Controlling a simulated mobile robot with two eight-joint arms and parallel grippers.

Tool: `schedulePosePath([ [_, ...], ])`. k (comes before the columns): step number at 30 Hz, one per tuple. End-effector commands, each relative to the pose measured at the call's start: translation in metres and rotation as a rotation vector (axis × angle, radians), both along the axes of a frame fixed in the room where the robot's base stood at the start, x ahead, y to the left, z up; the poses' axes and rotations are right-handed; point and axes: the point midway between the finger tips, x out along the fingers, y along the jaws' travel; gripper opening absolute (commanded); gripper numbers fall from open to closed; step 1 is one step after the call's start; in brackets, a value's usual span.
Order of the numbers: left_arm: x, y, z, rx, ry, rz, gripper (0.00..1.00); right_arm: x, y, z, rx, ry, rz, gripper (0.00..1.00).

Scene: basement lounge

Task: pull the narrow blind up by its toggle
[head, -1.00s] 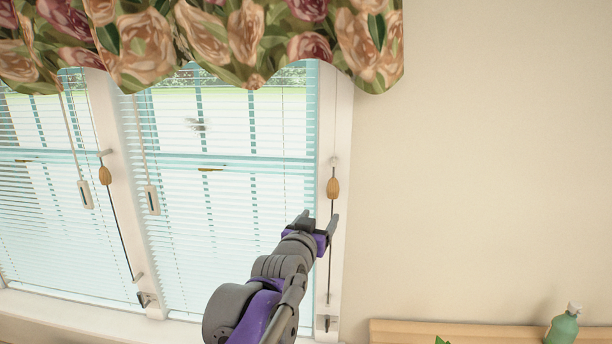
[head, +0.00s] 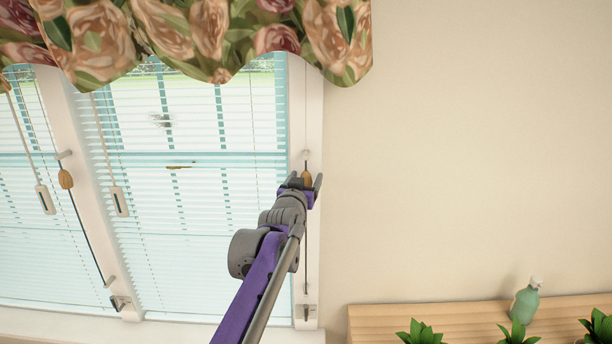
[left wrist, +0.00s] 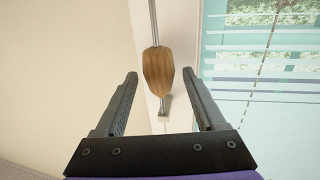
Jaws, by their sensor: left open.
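A wooden toggle (head: 307,177) hangs on a dark cord at the right edge of the right blind (head: 185,230). My left gripper (head: 304,184) is open at the toggle, which shows between its fingers in the head view. In the left wrist view the same toggle (left wrist: 158,72) is upright between the open fingertips, with gaps on both sides and no visible contact. A second wooden toggle (head: 66,179) hangs on the post left of this blind. Both blinds are lowered, and the left blind (head: 35,250) is cut off by the picture. My right gripper is not in view.
A floral valance (head: 205,35) covers the top of the window. White cord handles (head: 119,202) hang at the blinds. Bare wall (head: 450,150) lies to the right. Below it, a wooden shelf (head: 460,317) holds a green bottle (head: 526,300) and plants (head: 421,333).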

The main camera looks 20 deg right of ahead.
Motion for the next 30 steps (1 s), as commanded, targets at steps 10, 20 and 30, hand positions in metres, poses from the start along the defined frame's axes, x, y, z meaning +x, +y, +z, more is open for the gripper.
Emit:
schedulePosePath([
  [10, 0.0069, -0.0036, -0.0009, 0.0, 0.001, 0.0, 0.72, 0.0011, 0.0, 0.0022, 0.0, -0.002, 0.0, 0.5],
  [20, 0.0068, -0.0035, -0.0009, 0.0, 0.001, 0.0, 0.27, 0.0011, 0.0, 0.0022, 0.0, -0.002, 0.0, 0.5],
  [30, 0.0067, -0.0034, -0.0008, 0.0, 0.001, 0.0, 0.0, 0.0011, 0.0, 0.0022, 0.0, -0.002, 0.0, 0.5],
])
